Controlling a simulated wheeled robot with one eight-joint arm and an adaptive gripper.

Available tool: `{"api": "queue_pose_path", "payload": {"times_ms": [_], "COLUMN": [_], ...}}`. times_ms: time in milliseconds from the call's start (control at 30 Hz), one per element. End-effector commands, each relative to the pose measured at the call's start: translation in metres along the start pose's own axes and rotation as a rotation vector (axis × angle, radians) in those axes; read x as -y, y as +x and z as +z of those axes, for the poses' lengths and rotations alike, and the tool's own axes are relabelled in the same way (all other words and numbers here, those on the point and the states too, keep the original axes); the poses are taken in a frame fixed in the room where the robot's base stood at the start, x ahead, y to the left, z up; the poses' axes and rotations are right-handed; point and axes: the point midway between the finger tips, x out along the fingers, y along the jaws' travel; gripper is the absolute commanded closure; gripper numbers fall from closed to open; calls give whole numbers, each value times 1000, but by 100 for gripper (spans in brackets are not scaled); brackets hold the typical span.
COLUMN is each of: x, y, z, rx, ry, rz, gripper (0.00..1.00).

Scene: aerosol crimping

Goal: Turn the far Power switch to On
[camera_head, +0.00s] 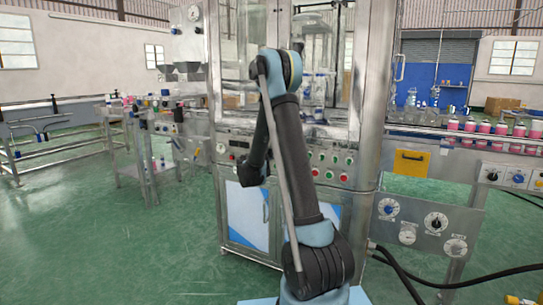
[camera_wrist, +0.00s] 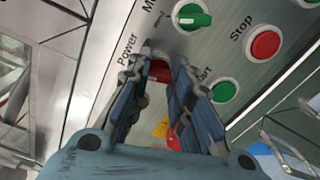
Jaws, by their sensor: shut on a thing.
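The red Power switch (camera_wrist: 160,72) is on the metal control panel (camera_wrist: 222,45) in the wrist view, beside the printed word "Power". My gripper (camera_wrist: 160,66) has one finger on each side of this red knob and is shut on it. The fingers cover parts of the knob, so its pointer position cannot be read. In the head view my arm passes in front of the cabinet's control panel (camera_head: 325,148), and the gripper and this switch cannot be made out there.
A green knob (camera_wrist: 191,16), a red Stop button (camera_wrist: 264,43) and a green button (camera_wrist: 224,91) are close to my fingers. In the head view a conveyor with pink-filled bottles (camera_head: 487,128) is at the right. Green floor (camera_head: 90,230) is open at the left.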

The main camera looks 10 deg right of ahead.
Motion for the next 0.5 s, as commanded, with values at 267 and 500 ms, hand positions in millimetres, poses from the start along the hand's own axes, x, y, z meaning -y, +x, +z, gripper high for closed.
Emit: {"api": "queue_pose_path", "payload": {"times_ms": [267, 500], "x": [0, 0], "y": [0, 0], "z": [0, 0], "rx": [-1, -1], "ry": [260, 479], "rz": [1, 1], "gripper": [100, 100]}}
